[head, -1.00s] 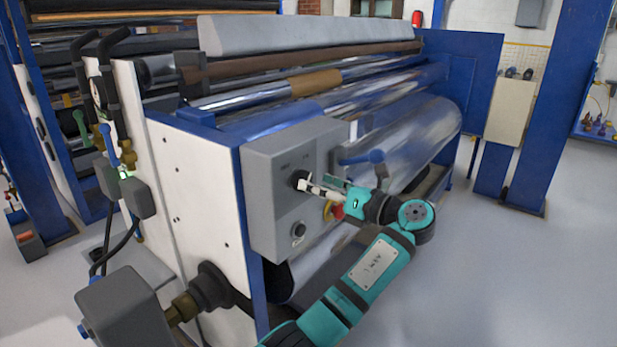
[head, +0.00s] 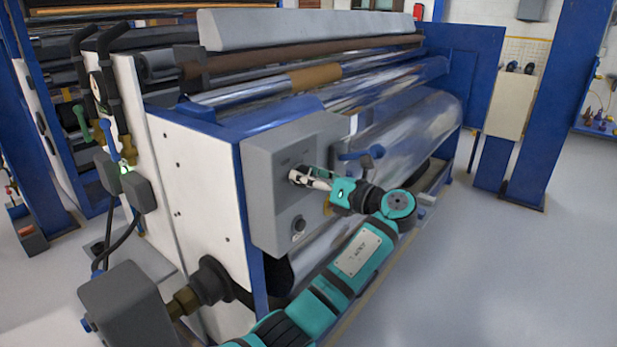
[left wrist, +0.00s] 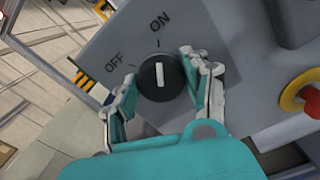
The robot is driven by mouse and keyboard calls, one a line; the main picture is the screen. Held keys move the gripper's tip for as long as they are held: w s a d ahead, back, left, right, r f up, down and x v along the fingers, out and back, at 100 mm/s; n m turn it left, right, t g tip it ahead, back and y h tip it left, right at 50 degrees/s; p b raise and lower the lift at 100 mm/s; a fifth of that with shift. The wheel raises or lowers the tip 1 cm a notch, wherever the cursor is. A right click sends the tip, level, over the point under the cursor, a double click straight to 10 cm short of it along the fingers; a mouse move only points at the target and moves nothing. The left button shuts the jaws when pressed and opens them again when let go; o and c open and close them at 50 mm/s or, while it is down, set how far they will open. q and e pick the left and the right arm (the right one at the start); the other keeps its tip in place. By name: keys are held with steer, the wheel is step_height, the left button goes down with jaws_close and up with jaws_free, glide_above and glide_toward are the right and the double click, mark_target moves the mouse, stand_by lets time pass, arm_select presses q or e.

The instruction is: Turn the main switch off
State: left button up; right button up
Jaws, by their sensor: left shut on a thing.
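The main switch is a round black knob (left wrist: 160,77) with a white pointer bar, on the slanted face of a grey control box (head: 268,185). In the left wrist view the bar stands roughly upright, towards the printed ON label (left wrist: 160,22); the OFF label (left wrist: 114,61) is to its left. My left gripper (left wrist: 158,72) has one finger on each side of the knob and is shut on it. In the head view, my left gripper (head: 306,179) reaches the box from the right and partly covers the knob. My right gripper is out of view.
A lower dark knob (head: 299,225) sits below the switch on the box. A red emergency button with a yellow base (left wrist: 310,98) is right of the switch. Shiny rollers (head: 410,130) run behind my arm. The grey floor (head: 510,270) at right is clear.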

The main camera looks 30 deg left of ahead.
arm_select(q)
steer(key=shift+n, duration=0.3)
steer(key=shift+s+n+b, duration=0.2)
steer(key=shift+n+b, duration=0.65)
steer(key=shift+n, duration=5.85)
steer(key=o, duration=1.1)
steer(key=shift+o, duration=0.2)
steer(key=s+d, duration=0.1)
steer(key=d, duration=1.1)
